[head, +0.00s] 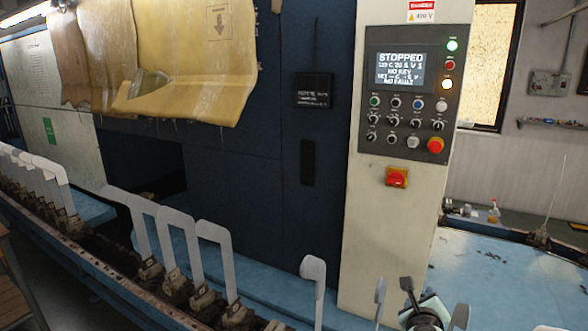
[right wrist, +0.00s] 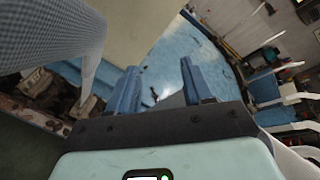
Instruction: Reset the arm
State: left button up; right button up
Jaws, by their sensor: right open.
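My right gripper (head: 408,287) shows at the bottom right of the head view, low in front of the cream control cabinet, close to white sock boards (head: 380,297). In the right wrist view my right gripper (right wrist: 160,70) has its two blue fingers spread apart with nothing between them. Blue floor or deck shows beyond the fingers. My left gripper is not in the head view.
A row of upright white boards (head: 215,240) stands along the conveyor rail (head: 120,280) at the left. The cream cabinet (head: 385,225) carries a control panel (head: 408,95) whose screen reads STOPPED. A grey, patterned board (right wrist: 60,30) looms close at the wrist view's upper left.

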jog(key=s+a+f+n+g+y, duration=0.15)
jog(key=f+n, duration=0.35)
jog(key=f, duration=0.5)
jog(key=s+a+f+n+g+y, duration=0.1)
jog(key=s+a+f+n, duration=0.2)
jog(key=f, duration=0.8)
jog(key=s+a+f+n+g+y, duration=0.1)
jog(key=s+a+f+n+g, duration=0.1)
jog(key=s+f+n, duration=0.45)
jog(key=s+a+f+n+g+y, duration=0.2)
jog(key=s+a+f, duration=0.1)
jog(key=f, duration=0.6)
jog(key=s+a+f+n+g+y, duration=0.2)
jog(key=s+a+f+n+g, duration=0.1)
jog(key=s, duration=1)
jog(key=s+a+f+n+g+y+p, duration=0.1)
jog(key=s+a+f+n+g, duration=0.3)
jog(key=s, duration=1)
notch_tip(320, 180, down, 3)
jog(key=a+n, duration=0.2)
jog(key=n, duration=0.2)
jog(key=shift+y, duration=0.35)
jog(key=shift+s+n, duration=0.1)
jog(key=shift+n, duration=0.15)
